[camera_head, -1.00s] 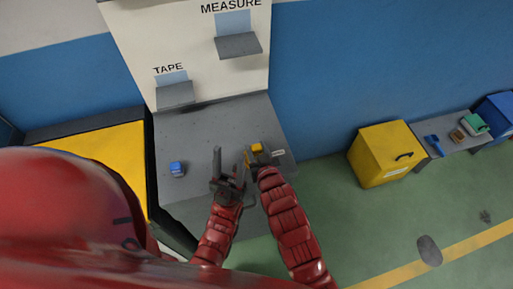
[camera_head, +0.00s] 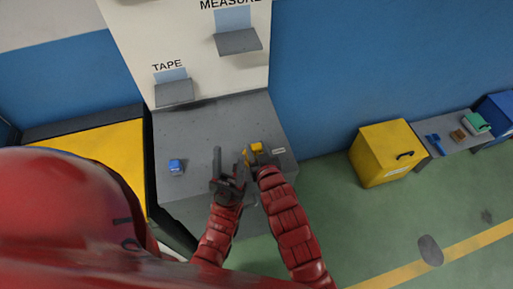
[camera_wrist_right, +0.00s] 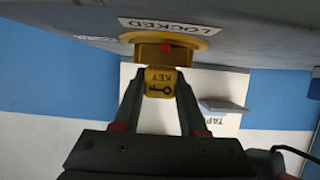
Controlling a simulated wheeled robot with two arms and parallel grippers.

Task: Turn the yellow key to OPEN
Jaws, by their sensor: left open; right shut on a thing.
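The yellow key (camera_wrist_right: 160,82), marked KEY with a key symbol, sits at a round yellow lock (camera_wrist_right: 188,42) with a red mark. A white LOCKED label (camera_wrist_right: 172,25) is beside the lock. My right gripper (camera_wrist_right: 160,88) is shut on the key, one finger on each side. In the head view my right gripper (camera_head: 250,160) is at the yellow lock and key (camera_head: 255,148) on the grey bench top, and partly hides them. My left gripper (camera_head: 228,165) is open and empty, just left of the right one. An OPEN label cannot be made out.
The grey bench (camera_head: 200,130) also holds a small blue object (camera_head: 176,166) at left. A white panel behind has TAPE (camera_head: 174,92) and MEASURE (camera_head: 237,41) shelves. A yellow bin (camera_head: 385,155) stands right, with green floor free between.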

